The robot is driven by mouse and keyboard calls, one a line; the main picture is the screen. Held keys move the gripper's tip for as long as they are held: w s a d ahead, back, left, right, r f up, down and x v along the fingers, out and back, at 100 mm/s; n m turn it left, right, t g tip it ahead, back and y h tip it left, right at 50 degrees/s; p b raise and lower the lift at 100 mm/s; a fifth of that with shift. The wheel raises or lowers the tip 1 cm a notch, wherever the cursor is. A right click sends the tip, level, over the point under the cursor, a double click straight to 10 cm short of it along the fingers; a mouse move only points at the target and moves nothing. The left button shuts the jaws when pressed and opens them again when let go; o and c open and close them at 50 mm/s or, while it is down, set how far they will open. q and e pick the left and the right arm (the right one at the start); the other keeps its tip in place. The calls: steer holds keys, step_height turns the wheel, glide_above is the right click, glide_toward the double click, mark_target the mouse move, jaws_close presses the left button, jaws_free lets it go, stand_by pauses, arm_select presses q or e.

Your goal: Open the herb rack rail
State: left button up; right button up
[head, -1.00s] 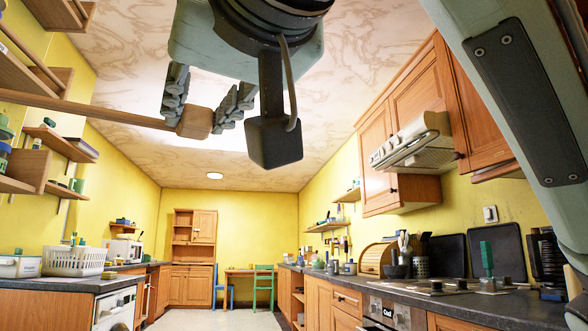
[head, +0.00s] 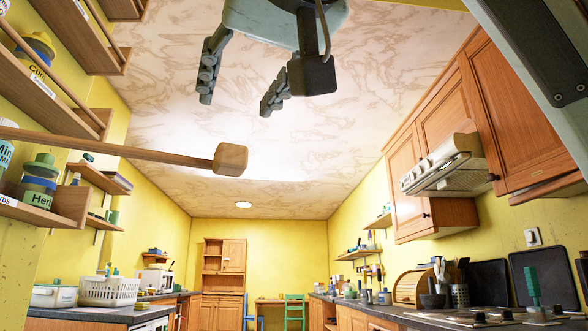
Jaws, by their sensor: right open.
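The herb rack (head: 45,208) is on the left wall, its shelf edge labelled "Herbs", holding a green-lidded herb jar (head: 40,180). A wooden rail (head: 110,146) with a block-shaped end (head: 230,160) comes in from the left edge and sticks out into the room, away from the shelf front. Its far end at the wall is out of view. My right gripper (head: 238,102) hangs from the top, open and empty, its two fingers pointing down. It appears above the block end, apart from it. My left gripper is not in view.
Upper shelves (head: 45,85) with their own rails and jars are on the left wall. A white basket (head: 108,291) stands on the left counter. Wall cabinets (head: 430,130) and a range hood (head: 445,165) are on the right. The middle of the room is clear.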

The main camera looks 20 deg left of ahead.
steer(key=shift+r, duration=1.45)
